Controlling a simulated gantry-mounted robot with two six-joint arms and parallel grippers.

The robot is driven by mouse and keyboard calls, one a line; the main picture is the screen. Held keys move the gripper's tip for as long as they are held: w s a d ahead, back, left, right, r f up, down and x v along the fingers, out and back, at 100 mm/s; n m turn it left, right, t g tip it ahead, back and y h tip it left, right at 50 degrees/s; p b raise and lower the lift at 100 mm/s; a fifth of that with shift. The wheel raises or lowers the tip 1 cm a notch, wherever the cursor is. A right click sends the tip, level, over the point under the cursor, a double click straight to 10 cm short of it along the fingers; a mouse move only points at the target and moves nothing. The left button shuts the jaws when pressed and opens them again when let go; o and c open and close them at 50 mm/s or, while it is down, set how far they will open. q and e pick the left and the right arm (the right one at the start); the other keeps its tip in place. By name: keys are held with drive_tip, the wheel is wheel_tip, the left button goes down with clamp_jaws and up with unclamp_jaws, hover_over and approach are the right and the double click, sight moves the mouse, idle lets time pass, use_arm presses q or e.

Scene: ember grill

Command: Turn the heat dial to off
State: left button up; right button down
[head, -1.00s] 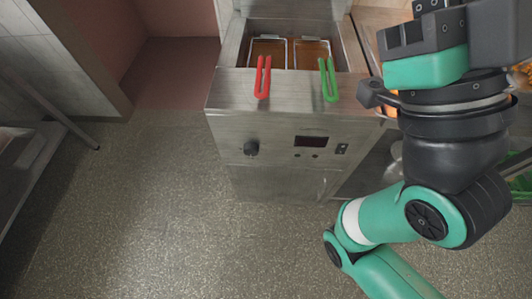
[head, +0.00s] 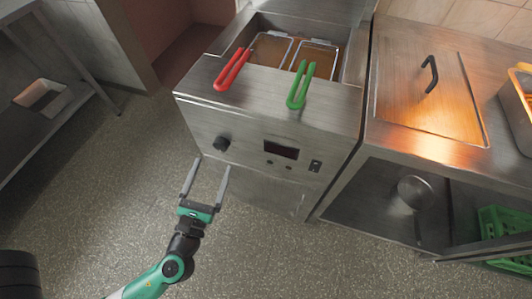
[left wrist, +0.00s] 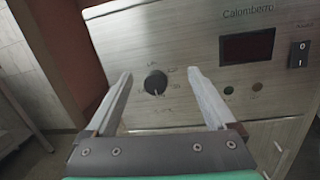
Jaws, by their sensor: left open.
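The heat dial is a round black knob (head: 221,143) on the left of the fryer's steel front panel. It also shows in the left wrist view (left wrist: 156,82), with a pale pointer mark toward its lower edge and small labels around it that are too blurred to read. My left gripper (head: 211,164) is open and empty in front of the panel, just below the dial in the head view. In the left wrist view its two fingers (left wrist: 159,72) stand either side of the dial, apparently short of touching it. My right gripper is not in view.
The fryer (head: 190,88) has a red basket handle (head: 231,70) and a green one (head: 300,86) overhanging its front. A dark display (head: 281,150) and a rocker switch (head: 315,166) are right of the dial. A steel counter (head: 398,140) stands at right. The floor before the fryer is clear.

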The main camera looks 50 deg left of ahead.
sight(220, 149)
use_arm(q)
drive_tip(key=s+f+m+h, duration=0.1)
drive_tip(key=s+f, duration=0.3)
drive_tip(key=f, duration=0.1)
drive_tip(key=shift+g, duration=0.4)
drive_tip(key=x, duration=0.5)
drive_tip(key=p+x, duration=0.1)
drive_tip(key=x, duration=0.5)
drive_tip(key=shift+r, duration=0.2)
drive_tip(key=shift+w+a+f, duration=0.1)
drive_tip(key=shift+w+a, duration=0.15)
drive_tip(key=shift+w, duration=0.05)
drive_tip(key=shift+p, duration=0.3)
drive_tip(key=c, duration=1.4)
